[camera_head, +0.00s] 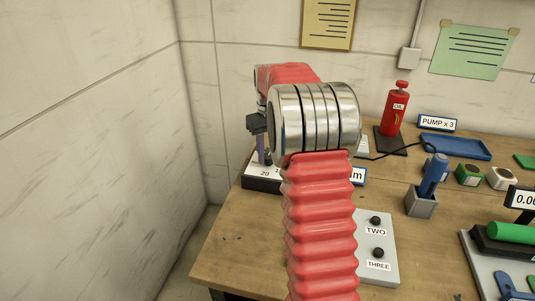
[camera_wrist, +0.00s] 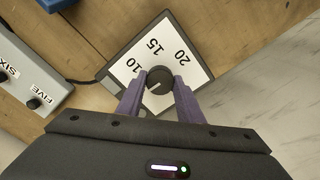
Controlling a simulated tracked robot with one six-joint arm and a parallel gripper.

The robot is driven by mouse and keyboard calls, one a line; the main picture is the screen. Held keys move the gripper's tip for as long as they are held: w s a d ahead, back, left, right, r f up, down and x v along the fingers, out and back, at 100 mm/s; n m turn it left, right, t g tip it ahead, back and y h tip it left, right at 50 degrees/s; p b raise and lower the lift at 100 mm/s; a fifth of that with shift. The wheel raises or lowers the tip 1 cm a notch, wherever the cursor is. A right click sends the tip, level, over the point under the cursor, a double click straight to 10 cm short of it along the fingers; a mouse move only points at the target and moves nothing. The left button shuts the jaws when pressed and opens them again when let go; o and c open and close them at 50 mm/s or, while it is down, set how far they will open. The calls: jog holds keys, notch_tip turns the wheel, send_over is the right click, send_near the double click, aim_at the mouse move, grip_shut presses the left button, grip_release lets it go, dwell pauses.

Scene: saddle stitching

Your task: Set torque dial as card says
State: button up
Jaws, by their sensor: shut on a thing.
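The torque dial is a white plate (camera_wrist: 168,48) marked 10, 15 and 20, with a round black knob (camera_wrist: 159,77). My gripper (camera_wrist: 161,88) is shut on the knob, one purple finger on each side. The knob's pale pointer line seems to point down-left in the wrist view, below the 10. In the head view the dial box (camera_head: 262,183) stands at the table's left edge with my gripper (camera_head: 264,156) over it; my arm hides much of it. A small blue-edged card (camera_head: 358,176) is mostly hidden behind my arm; only a final "m" reads.
A grey button box (camera_head: 375,258) labelled TWO and THREE stands right of my arm. A wall is close on the left. Button labels FIVE and SIX show in the wrist view.

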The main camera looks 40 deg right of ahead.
jog(key=m, duration=0.5)
jog(key=shift+m, duration=0.3)
jog(key=m, duration=0.5)
jog(key=shift+m, duration=0.3)
jog(key=o, duration=1.1)
jog(key=shift+c, duration=0.2)
